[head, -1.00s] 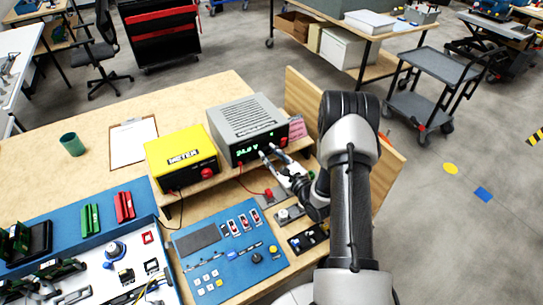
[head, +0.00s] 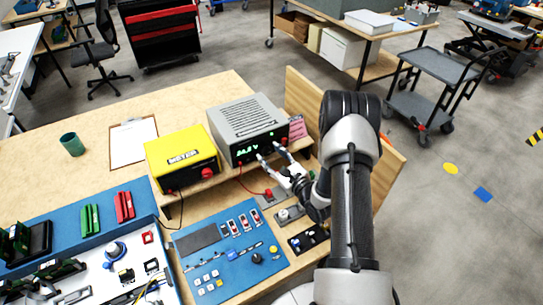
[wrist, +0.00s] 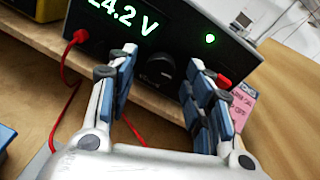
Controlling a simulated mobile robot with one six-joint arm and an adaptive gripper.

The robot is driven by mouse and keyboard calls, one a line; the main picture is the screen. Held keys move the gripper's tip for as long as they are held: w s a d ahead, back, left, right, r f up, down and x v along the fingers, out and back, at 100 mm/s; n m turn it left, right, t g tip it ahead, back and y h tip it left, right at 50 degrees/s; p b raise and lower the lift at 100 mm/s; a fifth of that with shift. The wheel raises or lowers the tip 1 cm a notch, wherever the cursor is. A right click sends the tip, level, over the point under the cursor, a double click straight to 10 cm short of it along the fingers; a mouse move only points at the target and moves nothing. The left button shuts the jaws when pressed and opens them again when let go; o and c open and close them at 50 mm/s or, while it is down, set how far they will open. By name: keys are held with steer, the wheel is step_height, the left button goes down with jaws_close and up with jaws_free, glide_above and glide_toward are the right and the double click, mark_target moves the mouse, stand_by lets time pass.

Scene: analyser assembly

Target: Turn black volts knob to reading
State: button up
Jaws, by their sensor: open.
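The grey power supply (head: 247,117) stands on the wooden shelf, its green display (head: 247,150) lit on the dark front. A black round knob (wrist: 166,68) on the front panel shows between my fingers. My gripper (wrist: 160,85) is open, one finger on each side of the knob in this view, holding nothing. I cannot tell how far the fingertips are from the panel. In the head view my gripper (head: 270,152) is in front of the supply's right half.
A red plug (wrist: 80,37) with a red cable sits left of the fingers. A red knob or plug (wrist: 223,81) and a pink note (wrist: 242,106) lie right. The yellow meter (head: 181,156) stands beside the supply; a blue control panel (head: 229,254) lies in front.

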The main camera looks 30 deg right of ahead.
steer(key=s+d, duration=0.1)
steer(key=s, duration=1)
steer(key=shift+s+d+r, duration=0.2)
steer(key=shift+s+r, duration=0.15)
steer(key=shift+r, duration=0.05)
steer(key=w+a+r+n+g+h, duration=0.15)
steer(key=r+n+g, duration=0.25)
steer(key=r+n, duration=0.45)
steer(key=w+a+r+n+g+h, duration=0.1)
steer(key=a+r+n+g+h, duration=0.2)
steer(key=r+n, duration=0.6)
steer(key=s+a+r+n+g, duration=0.2)
steer(key=s+a+n, duration=0.2)
steer(key=s, duration=0.4)
steer(key=s+a+r+n+g+y, duration=0.1)
steer(key=s+a+r+n, duration=0.1)
steer(key=s+a+n, duration=0.3)
steer(key=s+a+r+n+g+y, duration=0.1)
steer(key=s+a+n, duration=0.3)
steer(key=s, duration=0.7)
steer(key=shift+a+r+g, duration=0.35)
steer(key=shift+r+g, duration=0.4)
steer(key=shift+g, duration=0.05)
